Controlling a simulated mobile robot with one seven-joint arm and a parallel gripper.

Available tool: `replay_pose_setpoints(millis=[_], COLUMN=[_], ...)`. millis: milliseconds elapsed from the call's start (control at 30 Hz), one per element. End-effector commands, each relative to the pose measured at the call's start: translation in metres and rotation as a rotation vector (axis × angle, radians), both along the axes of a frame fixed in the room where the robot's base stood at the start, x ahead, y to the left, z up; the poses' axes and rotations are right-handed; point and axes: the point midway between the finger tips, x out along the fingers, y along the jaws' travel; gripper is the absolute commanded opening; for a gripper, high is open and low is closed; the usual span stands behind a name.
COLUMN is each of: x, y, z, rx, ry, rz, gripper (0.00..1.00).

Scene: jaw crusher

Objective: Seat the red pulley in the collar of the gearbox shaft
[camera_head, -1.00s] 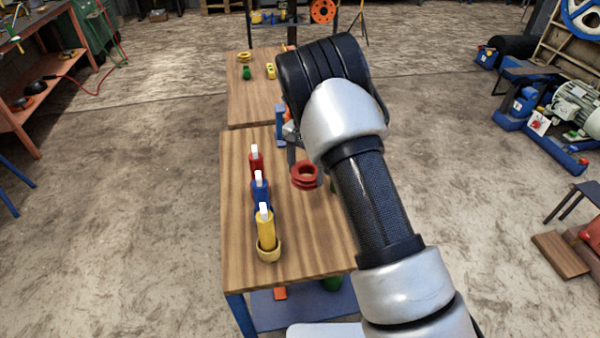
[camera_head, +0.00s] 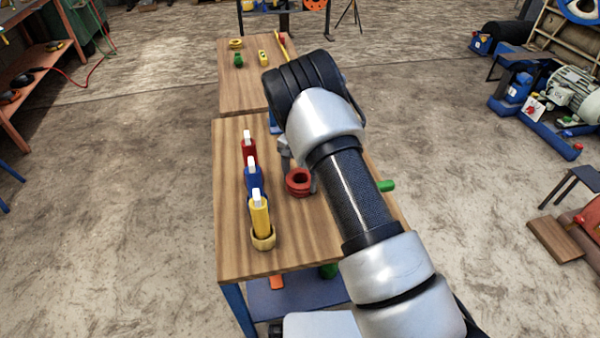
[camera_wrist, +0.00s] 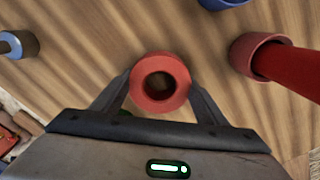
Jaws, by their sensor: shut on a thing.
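The red pulley (camera_head: 299,182) is a grooved ring with a central hole. In the wrist view the pulley (camera_wrist: 160,62) sits between both fingers of my gripper (camera_wrist: 160,92), which is shut on it from its two sides. Its hole faces the wrist camera. In the head view the pulley shows over the near wooden table (camera_head: 232,262), right of the coloured cylinders; I cannot tell whether it touches the tabletop. My arm hides most of the gripper there. I cannot make out the gearbox shaft or its collar in either view.
Red (camera_head: 249,148), blue (camera_head: 255,179) and yellow (camera_head: 260,213) white-tipped cylinders stand in a row in collars. A green piece (camera_head: 387,185) shows at the table's right side. A second table (camera_head: 236,88) stands beyond. A motor (camera_head: 573,92) stands far right.

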Motion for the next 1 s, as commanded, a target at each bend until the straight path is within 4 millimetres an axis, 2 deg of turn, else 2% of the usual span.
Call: replay_pose_setpoints(millis=[400,433,500,800,933,1000], x=[0.002,0.0,0.0,0.0,0.001,0.001], y=[0.0,0.0,0.0,0.0,0.0,0.0], z=[-0.004,-0.005,-0.004,-0.003,0.007,0.018], rx=[0.0,0.0,-0.001,-0.001,0.001,0.001], ry=[-0.005,-0.001,-0.001,-0.001,-0.003,-0.004], rz=[0.0,0.0,0.0,0.0,0.0,0.0], gripper=[0.09,0.72,0.84,0.85,0.85,0.85])
